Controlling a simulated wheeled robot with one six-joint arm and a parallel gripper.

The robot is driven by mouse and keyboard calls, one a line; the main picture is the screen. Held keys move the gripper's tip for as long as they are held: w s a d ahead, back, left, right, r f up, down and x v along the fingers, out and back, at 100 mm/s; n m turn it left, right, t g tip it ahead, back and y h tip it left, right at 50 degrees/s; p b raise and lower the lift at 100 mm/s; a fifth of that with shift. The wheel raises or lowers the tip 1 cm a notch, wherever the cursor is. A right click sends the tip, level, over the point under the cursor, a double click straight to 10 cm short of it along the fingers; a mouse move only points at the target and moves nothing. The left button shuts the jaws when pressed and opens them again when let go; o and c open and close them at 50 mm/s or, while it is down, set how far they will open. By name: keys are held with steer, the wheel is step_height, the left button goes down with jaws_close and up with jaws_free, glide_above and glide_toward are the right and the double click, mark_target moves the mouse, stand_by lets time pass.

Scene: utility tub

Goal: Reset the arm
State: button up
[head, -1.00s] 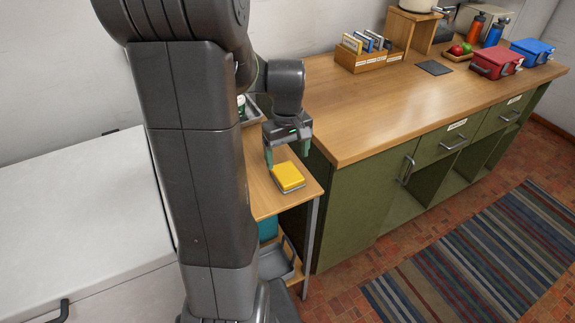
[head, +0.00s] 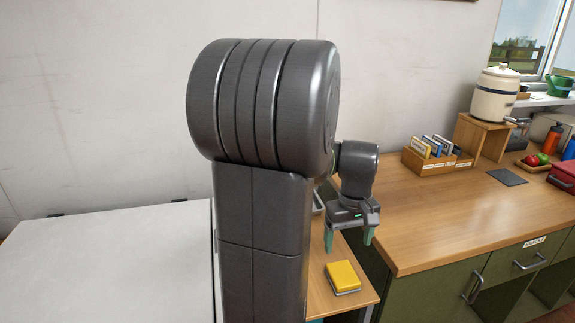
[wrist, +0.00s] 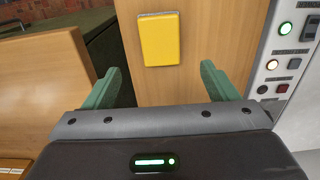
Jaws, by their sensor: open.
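My gripper (head: 349,240) is open and empty, its two green fingers pointing down above a small wooden side table (head: 318,290). A yellow block-like item with a grey underside (head: 343,276) lies on that table, below and apart from the fingers. In the wrist view the yellow item (wrist: 160,40) lies ahead of the spread fingers (wrist: 155,85), with bare wood around it. My arm hides part of the side table in the head view.
A long wooden counter (head: 440,215) with green cabinets stands right of the side table. It holds a file box (head: 436,158), a dark mat (head: 507,176) and a crock (head: 496,92) on a stand. A white surface (head: 110,265) lies left. A panel with lit buttons (wrist: 285,60) shows in the wrist view.

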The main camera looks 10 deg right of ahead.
mark_target(343, 273)
step_height(343, 273, down, 11)
steer(key=shift+f+b, duration=0.1)
steer(key=shift+b, duration=0.3)
step_height(343, 273, up, 3)
steer(key=shift+f, duration=0.15)
steer(key=shift+r, duration=0.4)
